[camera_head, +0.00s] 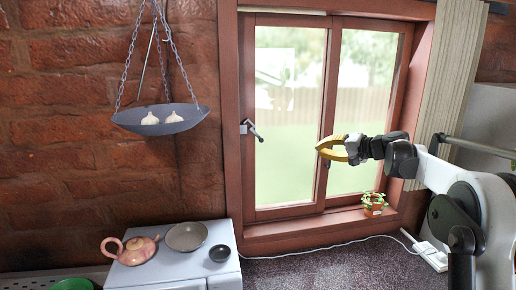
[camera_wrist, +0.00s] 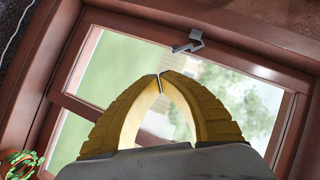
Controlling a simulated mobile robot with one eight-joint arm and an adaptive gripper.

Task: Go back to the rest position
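My gripper (camera_head: 321,149) has yellow fingers and is held in the air in front of the window (camera_head: 290,120), right of the window handle (camera_head: 252,130). In the wrist view the fingertips of my gripper (camera_wrist: 159,78) meet, or nearly so, with nothing between them. The wrist view also shows the window frame (camera_wrist: 120,122) behind the fingers and the window handle (camera_wrist: 190,41) beyond the tips. My white arm comes in from the right in the head view.
A hanging pan (camera_head: 160,122) with two garlic bulbs (camera_head: 150,119) hangs at upper left. A teapot (camera_head: 138,249), a bowl (camera_head: 186,236) and a small dark cup (camera_head: 219,253) stand on a white cabinet (camera_head: 226,238). A potted plant (camera_head: 373,205) is on the sill. The speckled counter (camera_head: 320,270) is mostly clear.

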